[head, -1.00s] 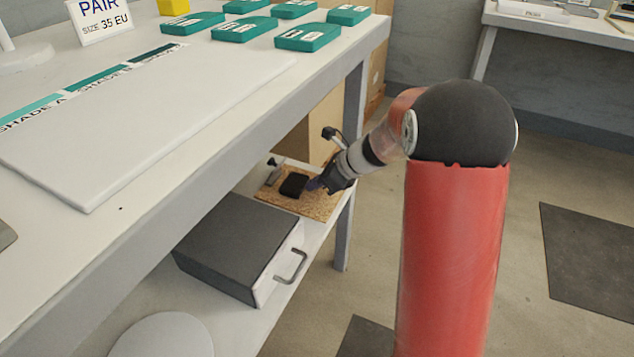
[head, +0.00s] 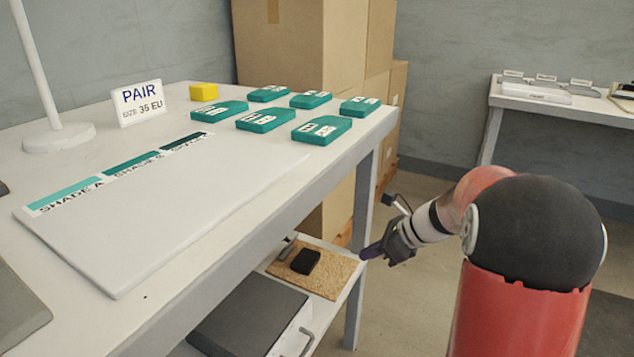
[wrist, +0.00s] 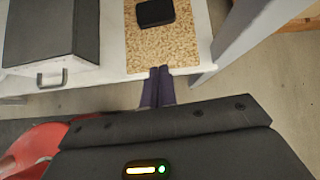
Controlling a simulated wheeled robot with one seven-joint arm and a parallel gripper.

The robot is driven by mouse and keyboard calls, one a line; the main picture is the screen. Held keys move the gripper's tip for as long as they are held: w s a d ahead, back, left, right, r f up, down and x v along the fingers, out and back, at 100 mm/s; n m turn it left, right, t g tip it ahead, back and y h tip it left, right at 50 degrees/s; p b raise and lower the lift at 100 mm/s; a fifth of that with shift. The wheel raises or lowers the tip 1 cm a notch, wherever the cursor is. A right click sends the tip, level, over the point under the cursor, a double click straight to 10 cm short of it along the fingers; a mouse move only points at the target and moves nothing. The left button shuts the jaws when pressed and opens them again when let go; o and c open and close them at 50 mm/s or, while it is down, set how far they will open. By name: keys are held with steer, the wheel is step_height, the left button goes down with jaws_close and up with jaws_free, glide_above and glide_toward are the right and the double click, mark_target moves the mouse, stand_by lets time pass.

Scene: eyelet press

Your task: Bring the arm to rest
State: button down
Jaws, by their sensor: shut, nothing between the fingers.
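My gripper (head: 372,251) is shut and empty. In the head view it hangs beside the table's right end, just off the edge of the lower shelf (head: 330,322). In the wrist view the two dark purple fingertips (wrist: 158,72) lie together at the shelf's front edge, near a cork mat (wrist: 178,52). A small black block (wrist: 155,12) lies on the mat and is apart from the fingers. The block also shows in the head view (head: 305,261).
A grey drawer box (head: 250,318) with a handle stands on the shelf left of the mat. The table leg (head: 360,220) is close to my gripper. Several teal pieces (head: 320,130), a PAIR sign (head: 138,102) and a white board (head: 170,215) are on the tabletop. Open floor lies to the right.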

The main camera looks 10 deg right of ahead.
steer(key=s+a+r+n+h+p, duration=0.1)
steer(key=s+r+n+h, duration=0.1)
steer(key=s+n, duration=0.6)
steer(key=s+a+r+n+h+p, duration=0.1)
steer(key=s+r+n+h, duration=0.2)
steer(key=s+r+n, duration=0.2)
steer(key=s+a+r+n+t+h+p, duration=0.1)
steer(key=s+r+n, duration=0.3)
steer(key=s+n, duration=0.7)
steer(key=s+a+h+p, duration=0.1)
steer(key=s, duration=0.2)
